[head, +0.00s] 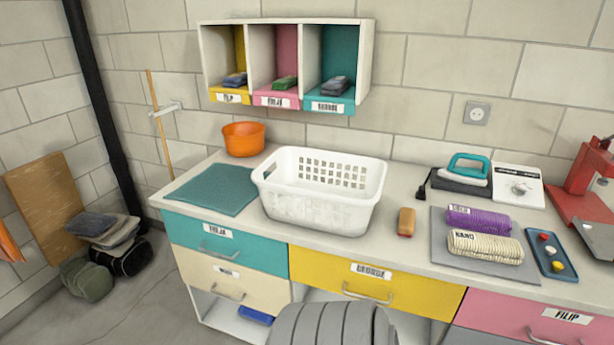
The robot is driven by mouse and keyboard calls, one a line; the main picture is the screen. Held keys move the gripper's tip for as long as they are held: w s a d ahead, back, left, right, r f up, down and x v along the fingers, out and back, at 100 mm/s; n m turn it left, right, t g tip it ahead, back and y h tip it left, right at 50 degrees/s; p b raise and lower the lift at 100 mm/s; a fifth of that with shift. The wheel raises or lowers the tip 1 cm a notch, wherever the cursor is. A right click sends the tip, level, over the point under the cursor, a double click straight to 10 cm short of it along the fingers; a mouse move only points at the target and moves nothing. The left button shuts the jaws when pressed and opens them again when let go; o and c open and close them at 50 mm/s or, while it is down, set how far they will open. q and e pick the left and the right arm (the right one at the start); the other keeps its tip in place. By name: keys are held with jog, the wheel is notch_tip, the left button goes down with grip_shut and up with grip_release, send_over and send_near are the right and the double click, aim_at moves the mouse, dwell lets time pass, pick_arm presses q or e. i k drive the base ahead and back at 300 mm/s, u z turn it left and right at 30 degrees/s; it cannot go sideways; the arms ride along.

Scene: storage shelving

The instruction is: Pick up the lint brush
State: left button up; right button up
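A small orange-brown brush (406,221), which looks like the lint brush, lies on the countertop (385,250) in the head view. It is just right of the white laundry basket (318,212) and left of a grey mat (447,262). It stands apart from both, with its long side running front to back. A darker reddish edge shows along its lower end. Neither of my grippers is in view, and nothing covers the brush.
Purple (478,219) and cream rolls (486,246) lie on the grey mat. Behind are a teal-handled iron (467,170) and an orange bowl (243,139). A cubby shelf (287,60) hangs above. The counter strip in front of the brush is clear.

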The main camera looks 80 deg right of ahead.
aim_at(407, 220)
jog(key=u, duration=0.4)
jog(key=k, duration=2.6)
jog(key=z, duration=1.3)
